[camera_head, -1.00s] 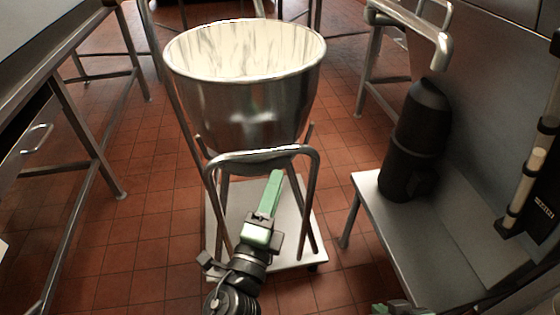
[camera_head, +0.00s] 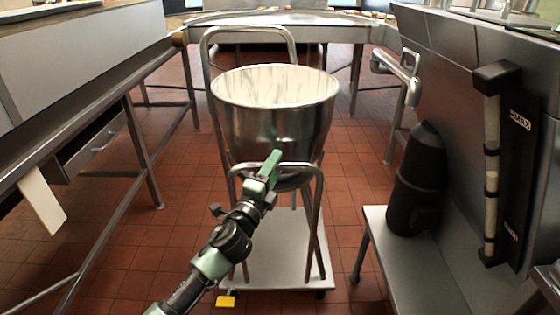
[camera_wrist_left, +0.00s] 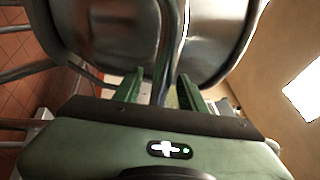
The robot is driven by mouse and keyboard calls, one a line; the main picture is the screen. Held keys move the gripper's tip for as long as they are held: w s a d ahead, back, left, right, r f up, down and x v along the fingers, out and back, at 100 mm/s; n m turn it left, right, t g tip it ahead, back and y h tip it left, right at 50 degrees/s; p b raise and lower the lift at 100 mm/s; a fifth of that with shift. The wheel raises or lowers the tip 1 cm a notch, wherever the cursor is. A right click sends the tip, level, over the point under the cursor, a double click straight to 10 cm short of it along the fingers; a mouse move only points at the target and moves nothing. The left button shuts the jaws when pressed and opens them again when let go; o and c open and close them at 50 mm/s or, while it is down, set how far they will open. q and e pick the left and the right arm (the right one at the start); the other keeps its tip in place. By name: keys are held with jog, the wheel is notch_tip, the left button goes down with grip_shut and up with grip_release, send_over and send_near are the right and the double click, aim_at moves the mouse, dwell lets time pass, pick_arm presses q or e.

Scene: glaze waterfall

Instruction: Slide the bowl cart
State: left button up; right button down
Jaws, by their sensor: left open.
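The bowl cart is a low wheeled platform (camera_head: 262,265) with bent metal tube handles that carries a big steel bowl (camera_head: 265,125), pale inside. My left gripper (camera_head: 270,165) is at the near tube handle (camera_head: 318,190), in front of the bowl. In the left wrist view my two green fingers (camera_wrist_left: 160,90) are apart, and a metal tube (camera_wrist_left: 169,50) shows between them. The bowl's shiny side (camera_wrist_left: 105,30) is just beyond. I cannot tell if the fingers touch the tube. My right gripper is not in view.
A metal table (camera_head: 85,115) runs along the left. A low shelf (camera_head: 405,265) with a black cylindrical object (camera_head: 417,185) stands on the right. A table (camera_head: 290,33) crosses the back. Red tiled floor (camera_head: 345,150) shows around the cart. A small yellow piece (camera_head: 226,301) is near the cart's front.

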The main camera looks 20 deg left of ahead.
pick_arm(q)
jog(key=shift+x, duration=1.6)
grip_shut()
